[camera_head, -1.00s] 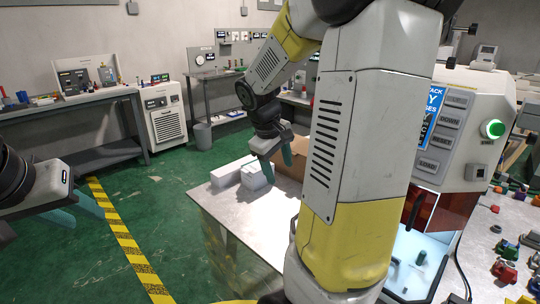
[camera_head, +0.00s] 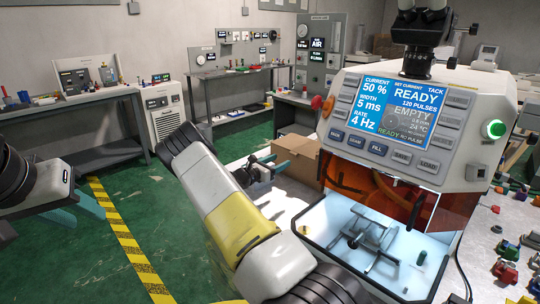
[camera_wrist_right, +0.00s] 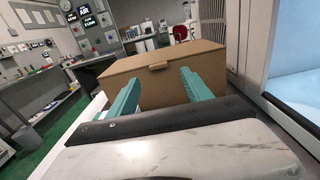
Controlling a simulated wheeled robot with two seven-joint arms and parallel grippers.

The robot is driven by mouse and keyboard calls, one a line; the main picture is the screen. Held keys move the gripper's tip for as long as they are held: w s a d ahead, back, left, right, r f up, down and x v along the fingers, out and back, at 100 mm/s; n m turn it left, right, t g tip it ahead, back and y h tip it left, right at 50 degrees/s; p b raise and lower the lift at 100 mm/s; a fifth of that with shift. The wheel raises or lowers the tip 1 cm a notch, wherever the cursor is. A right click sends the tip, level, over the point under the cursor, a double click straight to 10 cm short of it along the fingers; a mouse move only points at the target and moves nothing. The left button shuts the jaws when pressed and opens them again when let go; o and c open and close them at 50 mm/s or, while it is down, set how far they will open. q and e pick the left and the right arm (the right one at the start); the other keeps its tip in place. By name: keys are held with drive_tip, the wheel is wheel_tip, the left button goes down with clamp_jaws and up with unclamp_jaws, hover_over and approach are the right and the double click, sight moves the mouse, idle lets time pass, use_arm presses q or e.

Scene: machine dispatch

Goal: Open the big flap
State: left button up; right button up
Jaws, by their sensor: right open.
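A closed brown cardboard box (camera_head: 297,149) stands on the table left of the machine. In the right wrist view, its lid (camera_wrist_right: 165,62) is down, with a small tab (camera_wrist_right: 157,66) at its front edge. My right gripper (camera_wrist_right: 160,78) is open and empty, its teal fingers pointing at the box front; contact cannot be told. In the head view, my right arm partly hides the table. My left gripper (camera_head: 89,220) is open and empty over the floor at the left. I cannot tell which part is the big flap.
The machine, with a lit screen (camera_head: 390,115), has an orange see-through panel (camera_head: 375,190) above a bright chamber (camera_head: 335,225) holding a metal fixture (camera_head: 365,238). Several small coloured parts lie on the right table.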

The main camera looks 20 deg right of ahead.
sight(292, 154)
drive_tip(key=x, duration=0.7)
drive_tip(key=shift+w+d, duration=0.25)
drive_tip(key=shift+w, duration=0.15)
clamp_jaws()
idle(1.1)
